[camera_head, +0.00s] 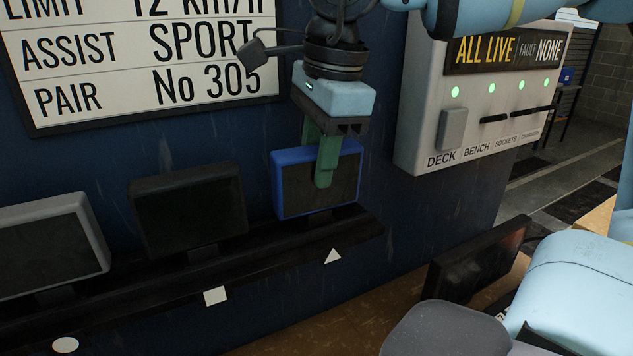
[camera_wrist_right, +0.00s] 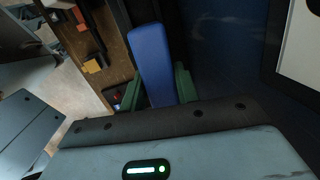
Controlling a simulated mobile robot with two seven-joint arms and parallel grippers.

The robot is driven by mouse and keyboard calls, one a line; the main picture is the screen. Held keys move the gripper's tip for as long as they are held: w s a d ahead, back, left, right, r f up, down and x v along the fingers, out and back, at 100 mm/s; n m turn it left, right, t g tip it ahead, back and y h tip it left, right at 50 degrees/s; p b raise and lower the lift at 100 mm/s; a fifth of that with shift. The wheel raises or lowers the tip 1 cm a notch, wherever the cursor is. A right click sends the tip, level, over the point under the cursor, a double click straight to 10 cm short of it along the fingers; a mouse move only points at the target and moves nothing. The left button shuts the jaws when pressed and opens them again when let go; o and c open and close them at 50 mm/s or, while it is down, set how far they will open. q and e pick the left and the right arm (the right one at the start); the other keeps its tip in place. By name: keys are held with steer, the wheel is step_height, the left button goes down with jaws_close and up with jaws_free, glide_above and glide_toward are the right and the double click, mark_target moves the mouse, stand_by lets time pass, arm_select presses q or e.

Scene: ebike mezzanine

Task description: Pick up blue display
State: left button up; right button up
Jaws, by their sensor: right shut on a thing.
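The blue display (camera_head: 288,196) has a bright blue frame and a dark screen. It is upright at the right end of the dark wall shelf, above a white triangle mark. My right gripper (camera_head: 324,178) comes down from above and is shut on the display, one green finger in front of its screen. In the right wrist view the display's blue top (camera_wrist_right: 152,62) lies between the green fingers (camera_wrist_right: 155,92). Whether the display's foot still touches the shelf I cannot tell. My left gripper is not in view.
A black display (camera_head: 190,212) and a grey-framed display (camera_head: 48,248) stand on the same shelf (camera_head: 258,258) to the left. A white switch panel (camera_head: 425,110) hangs on the wall at right. A dark monitor (camera_head: 478,262) stands below it. A lettered board (camera_head: 130,62) hangs above the shelf.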

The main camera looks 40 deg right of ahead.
steer(key=shift+w+r, duration=0.1)
